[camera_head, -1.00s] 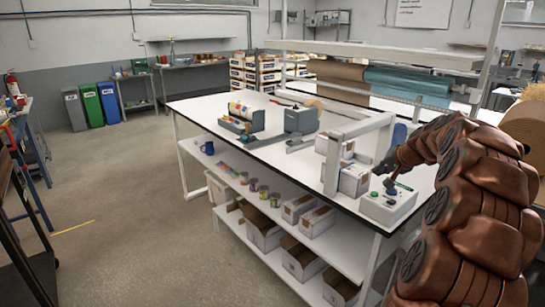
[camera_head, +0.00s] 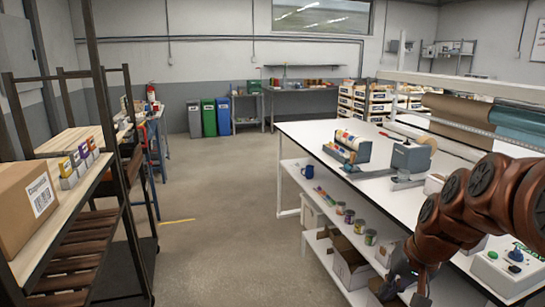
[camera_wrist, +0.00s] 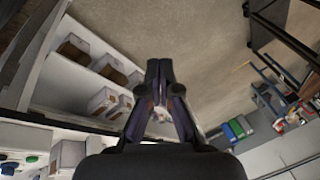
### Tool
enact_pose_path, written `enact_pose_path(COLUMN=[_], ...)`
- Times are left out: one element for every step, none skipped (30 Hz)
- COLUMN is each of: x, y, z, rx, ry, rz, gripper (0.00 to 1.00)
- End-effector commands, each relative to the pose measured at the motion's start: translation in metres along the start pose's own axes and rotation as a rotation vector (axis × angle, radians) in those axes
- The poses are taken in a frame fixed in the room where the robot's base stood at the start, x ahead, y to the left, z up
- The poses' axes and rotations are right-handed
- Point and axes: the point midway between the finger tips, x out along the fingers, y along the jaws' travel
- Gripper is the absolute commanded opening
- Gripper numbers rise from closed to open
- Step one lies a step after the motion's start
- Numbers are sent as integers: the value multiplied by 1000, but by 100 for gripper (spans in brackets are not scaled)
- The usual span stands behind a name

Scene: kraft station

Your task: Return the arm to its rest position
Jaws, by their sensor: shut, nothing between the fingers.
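My brown arm comes in from the right in the head view and bends down at the front edge of the white workbench (camera_head: 318,134). My gripper (camera_head: 400,291) hangs low at the bottom of that view, in front of the bench's lower shelves, and is partly cut off. In the wrist view my gripper (camera_wrist: 159,66) has its two dark fingers together, with nothing held between the tips. Bare floor (camera_wrist: 200,50) lies beyond the tips there.
A control box (camera_head: 508,262) with buttons sits on the bench at right. A shelf rack with a cardboard box (camera_head: 28,205) stands at left. Several bins, one of them green (camera_head: 223,117), stand by the back wall. The concrete floor (camera_head: 225,215) between is open.

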Motion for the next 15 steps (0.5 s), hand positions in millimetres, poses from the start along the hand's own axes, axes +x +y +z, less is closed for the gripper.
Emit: enact_pose_path(x=[2,4,4,5,7,7,7,7,9,9,8,8,8,8,7], y=[-8,-11,-15,-16,-17,-17,-17,-16,-14,-13,-11,-7,-4,-1,4], z=[24,38,55,69,83,100,113,126,144,156,168,183,195,206,217], rx=[-32,-48,-71,-85,-101,-119,-134,-148,-166,-179,-192,-208,-217,-227,-239], ry=[-36,-56,-81,-102,-125,-151,-167,-185,-212,-229,-243,-265,-284,-300,-314], rz=[16,27,41,53,67,84,96,110,128,141,155,174,188,201,218], gripper=[0,0,0,0,0,0,0,0,0,0,0,0,0,0,0])
